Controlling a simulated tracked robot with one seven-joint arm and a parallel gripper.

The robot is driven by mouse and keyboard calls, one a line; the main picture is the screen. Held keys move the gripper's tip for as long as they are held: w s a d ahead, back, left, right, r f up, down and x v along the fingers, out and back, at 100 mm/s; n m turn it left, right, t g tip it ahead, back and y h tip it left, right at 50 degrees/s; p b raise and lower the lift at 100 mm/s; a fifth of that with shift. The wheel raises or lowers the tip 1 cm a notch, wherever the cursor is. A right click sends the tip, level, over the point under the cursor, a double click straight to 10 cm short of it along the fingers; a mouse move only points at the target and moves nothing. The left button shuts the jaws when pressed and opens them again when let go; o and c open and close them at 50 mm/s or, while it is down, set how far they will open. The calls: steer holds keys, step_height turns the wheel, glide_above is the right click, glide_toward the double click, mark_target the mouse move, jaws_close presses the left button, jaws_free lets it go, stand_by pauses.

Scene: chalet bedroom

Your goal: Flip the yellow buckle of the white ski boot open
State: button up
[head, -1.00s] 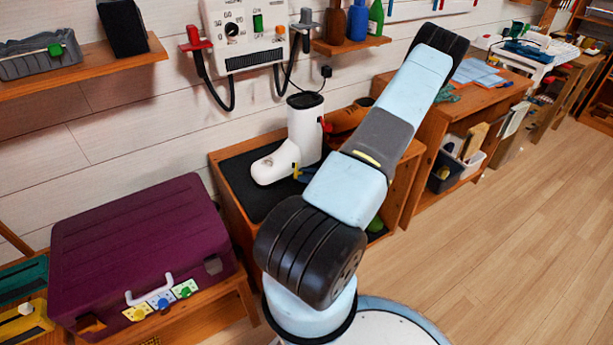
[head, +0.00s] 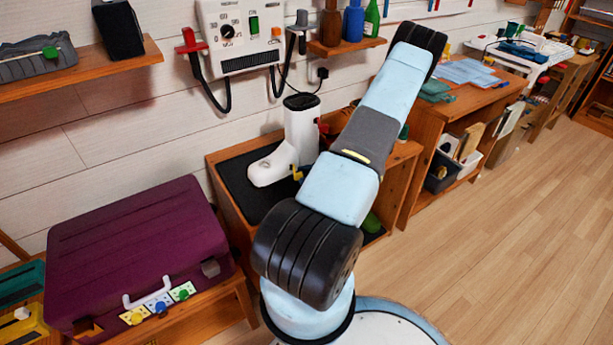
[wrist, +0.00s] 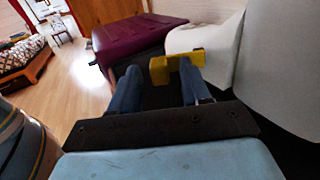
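The white ski boot (head: 301,130) stands upright on a dark mat, its toe pointing left in the head view. Its yellow buckle (head: 297,173) is low on the boot, facing my arm. In the wrist view the white boot (wrist: 275,70) fills the right side, and the yellow buckle (wrist: 160,72) sticks out from it to the left. My gripper (wrist: 160,66) has two blue fingers spread apart. The yellow buckle lies at the fingertips, close to the right finger; I cannot tell whether they touch. In the head view my gripper is hidden behind my arm.
The mat (head: 240,187) lies on a wooden bench. A purple case (head: 130,250) stands to the left. A wall device (head: 250,40) with hoses hangs above. The wooden floor (head: 500,220) at right is clear.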

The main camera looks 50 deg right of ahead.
steer(key=v, duration=1.3)
steer(key=shift+s+d, duration=0.2)
steer(key=shift+d, duration=0.1)
stand_by(0.3)
